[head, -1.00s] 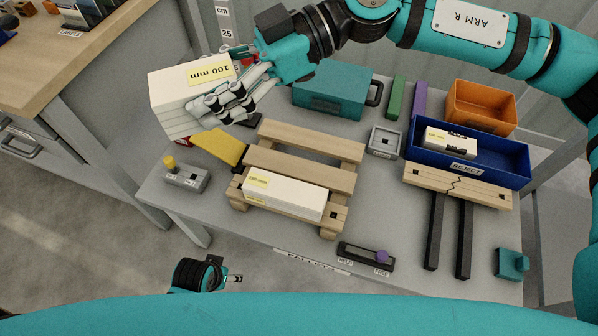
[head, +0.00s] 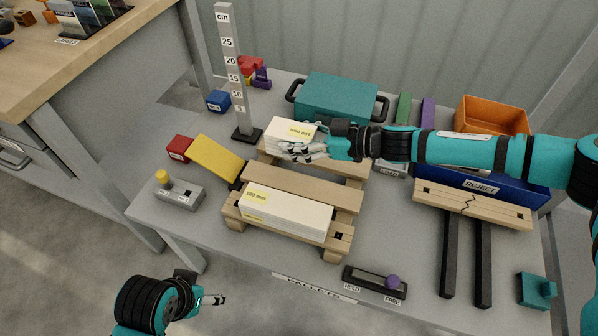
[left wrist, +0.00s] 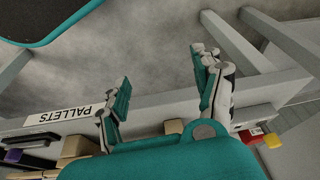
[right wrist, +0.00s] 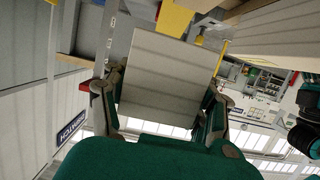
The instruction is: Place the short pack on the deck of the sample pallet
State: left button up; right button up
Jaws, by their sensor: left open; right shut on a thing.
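The short pack (head: 284,138) is a white block with a yellow label. My right gripper (head: 303,150) is shut on it at the back left of the wooden sample pallet (head: 300,187). In the right wrist view the pack (right wrist: 168,80) fills the space between the fingers. I cannot tell whether it touches the back deck board or hangs just above it. A longer white pack (head: 287,214), labelled 180 mm, lies on the front of the pallet. My left gripper (head: 214,299) is open and empty, low in front of the table; its spread fingers show in the left wrist view (left wrist: 162,80).
A height post (head: 230,75) marked in cm stands just left of the held pack. A teal case (head: 338,98) is behind it. A yellow wedge (head: 216,157) lies left of the pallet. The blue REJECT bin (head: 520,190) and a cracked board (head: 470,203) are at right.

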notch_tip(320, 180, down, 4)
jog(key=shift+r+b, duration=0.25)
jog(key=shift+b, duration=0.25)
notch_tip(320, 180, down, 4)
jog(key=shift+f+b, duration=0.1)
jog(key=shift+b, duration=0.7)
pick_arm(q)
jog(key=w+d+r+t+h, duration=0.1)
jog(key=w+t, duration=0.3)
jog(key=w, duration=0.4)
jog(key=shift+d+r+t, duration=0.2)
jog(key=shift+d+t, duration=0.1)
jog(key=shift+d, duration=0.5)
pick_arm(e)
jog(key=shift+f, duration=0.15)
jog(key=o, duration=1.4)
jog(key=shift+c, duration=0.2)
